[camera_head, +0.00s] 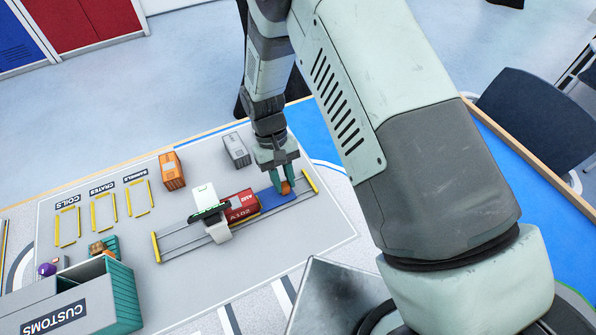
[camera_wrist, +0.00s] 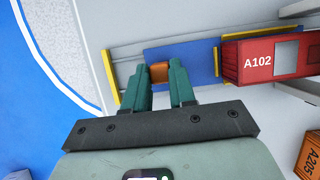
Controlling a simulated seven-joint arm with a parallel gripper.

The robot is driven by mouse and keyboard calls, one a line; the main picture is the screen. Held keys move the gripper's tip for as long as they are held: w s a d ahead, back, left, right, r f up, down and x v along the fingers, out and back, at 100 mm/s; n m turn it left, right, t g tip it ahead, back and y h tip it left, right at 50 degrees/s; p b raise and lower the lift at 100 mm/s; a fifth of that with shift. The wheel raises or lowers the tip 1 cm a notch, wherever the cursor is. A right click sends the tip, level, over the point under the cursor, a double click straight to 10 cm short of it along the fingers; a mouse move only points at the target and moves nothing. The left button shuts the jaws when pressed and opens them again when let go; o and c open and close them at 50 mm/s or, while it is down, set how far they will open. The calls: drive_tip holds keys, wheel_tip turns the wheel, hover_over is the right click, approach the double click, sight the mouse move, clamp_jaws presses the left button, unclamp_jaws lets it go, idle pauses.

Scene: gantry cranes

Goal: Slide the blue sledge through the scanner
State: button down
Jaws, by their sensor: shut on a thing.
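The blue sledge (camera_head: 268,201) sits on two rails near their right end, carrying a red container (camera_head: 240,206) marked A102. It also shows in the wrist view (camera_wrist: 200,58), with the red container (camera_wrist: 262,62) on its right part. My gripper (camera_wrist: 160,76) is shut on the orange knob (camera_wrist: 159,71) at the sledge's right end in the head view. The scanner (camera_head: 217,229), a grey arch with a white-and-green top, spans the rails just left of the container. The arch hides part of the rails, and I cannot tell whether the container's left end is under it.
Yellow stops close the rail ends, left (camera_head: 156,248) and right (camera_head: 311,181). An orange container (camera_head: 171,172) and a grey container (camera_head: 236,150) stand behind the rails. A customs shed (camera_head: 70,310) and a teal open container (camera_head: 124,297) stand front left.

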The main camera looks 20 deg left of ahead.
sight(247, 195)
drive_tip(key=s+a, duration=0.6)
drive_tip(key=shift+s+a, duration=0.25)
drive_tip(key=shift+a, duration=0.1)
drive_tip(key=c, duration=0.9)
unclamp_jaws()
drive_tip(key=v, duration=1)
drive_tip(key=shift+w+r, duration=0.1)
drive_tip(key=shift+r, duration=0.3)
drive_tip(key=shift+c, duration=0.3)
